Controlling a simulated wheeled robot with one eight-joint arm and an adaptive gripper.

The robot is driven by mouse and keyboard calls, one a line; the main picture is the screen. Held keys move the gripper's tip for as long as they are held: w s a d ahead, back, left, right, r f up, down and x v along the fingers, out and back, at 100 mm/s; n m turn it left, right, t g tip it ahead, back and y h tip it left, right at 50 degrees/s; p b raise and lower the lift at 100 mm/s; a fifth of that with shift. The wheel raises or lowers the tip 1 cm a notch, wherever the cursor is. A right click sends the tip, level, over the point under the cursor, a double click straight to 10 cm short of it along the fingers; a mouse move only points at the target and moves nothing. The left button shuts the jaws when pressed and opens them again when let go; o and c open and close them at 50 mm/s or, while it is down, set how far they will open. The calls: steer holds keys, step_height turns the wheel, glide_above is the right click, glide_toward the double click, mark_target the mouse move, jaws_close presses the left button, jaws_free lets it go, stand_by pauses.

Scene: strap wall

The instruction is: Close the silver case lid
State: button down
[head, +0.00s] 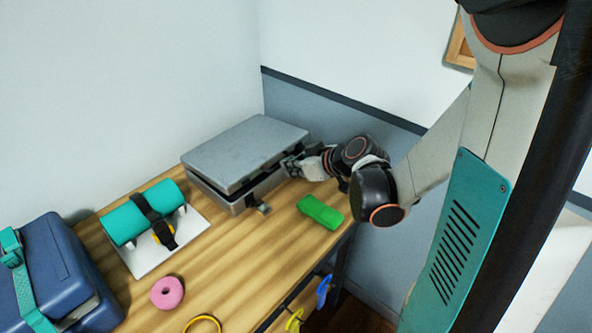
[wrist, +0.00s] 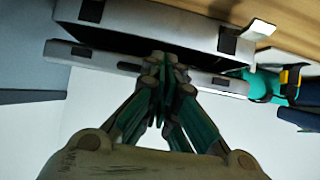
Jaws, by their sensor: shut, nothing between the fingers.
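The silver case (head: 232,204) stands at the back of the wooden table. Its lid (head: 246,150) lies low over the base, with a dark gap along the front and right sides. In the wrist view, the case base (wrist: 130,30) is at the top and the lid edge (wrist: 85,58) below it. My gripper (head: 292,166) is at the right side of the case, by the gap. In the wrist view, my gripper (wrist: 163,66) has its fingers together and empty, overlapping the lid edge. I cannot tell whether they touch it.
A green block (head: 320,211) lies just right of the case. A teal roll (head: 143,212) with a black strap rests on a white stand at left. A blue case (head: 52,275), a pink ring (head: 167,292) and a yellow ring (head: 203,325) are nearer. Walls stand behind.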

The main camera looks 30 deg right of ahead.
steer(key=s+d+f, duration=0.1)
steer(key=s, duration=0.1)
steer(key=s+d+f, duration=0.1)
steer(key=s, duration=0.1)
steer(key=s+d+f, duration=0.1)
steer(key=s, duration=0.2)
steer(key=shift+f+b, duration=0.25)
steer(key=shift+b, duration=0.1)
steer(key=shift+s+d+f, duration=0.2)
steer(key=shift+s, duration=0.5)
steer(key=shift+a, duration=0.1)
